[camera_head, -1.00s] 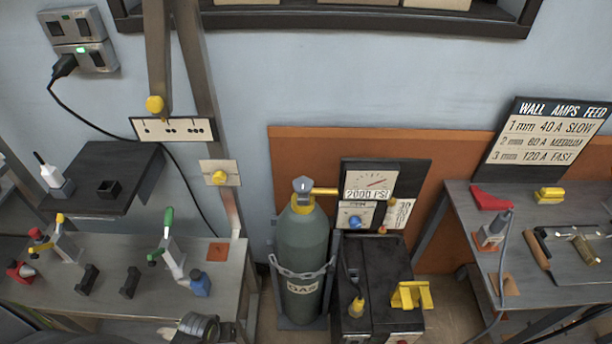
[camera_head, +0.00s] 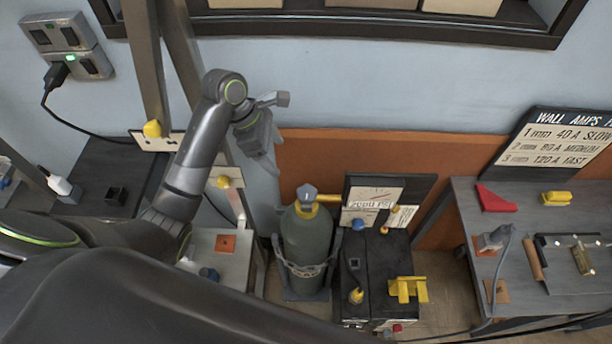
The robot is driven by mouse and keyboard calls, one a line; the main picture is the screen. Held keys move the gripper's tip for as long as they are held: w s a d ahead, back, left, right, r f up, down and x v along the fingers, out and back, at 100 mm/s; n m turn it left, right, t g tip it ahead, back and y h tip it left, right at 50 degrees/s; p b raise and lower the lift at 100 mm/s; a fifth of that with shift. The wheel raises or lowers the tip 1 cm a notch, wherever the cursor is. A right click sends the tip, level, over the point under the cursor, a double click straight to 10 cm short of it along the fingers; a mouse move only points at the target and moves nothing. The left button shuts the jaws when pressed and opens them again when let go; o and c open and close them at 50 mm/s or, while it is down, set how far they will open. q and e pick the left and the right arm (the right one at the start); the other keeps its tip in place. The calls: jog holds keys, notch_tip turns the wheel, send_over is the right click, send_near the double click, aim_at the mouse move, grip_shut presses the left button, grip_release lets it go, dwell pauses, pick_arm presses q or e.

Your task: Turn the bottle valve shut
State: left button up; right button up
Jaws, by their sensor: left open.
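The green-grey gas bottle (camera_head: 306,238) stands upright in a rack with a chain across its front. Its grey valve knob (camera_head: 306,192) sits on top, with a yellow fitting beside it. My left gripper (camera_head: 277,134) is open and empty in front of the blue wall. In the picture it is above and left of the valve, apart from it. My right gripper is not in view.
A black welder box (camera_head: 382,262) with a yellow bracket (camera_head: 408,289) stands right of the bottle. The right bench (camera_head: 462,212) holds a red piece (camera_head: 495,199) and tools. Wall space above the bottle is free.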

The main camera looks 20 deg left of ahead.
aim_at(306, 192)
pick_arm(q)
jog(key=p+x, duration=0.2)
jog(key=x, duration=1.5)
jog(key=shift+d+r, duration=0.1)
jog(key=shift+d, duration=0.1)
jog(key=c, duration=1)
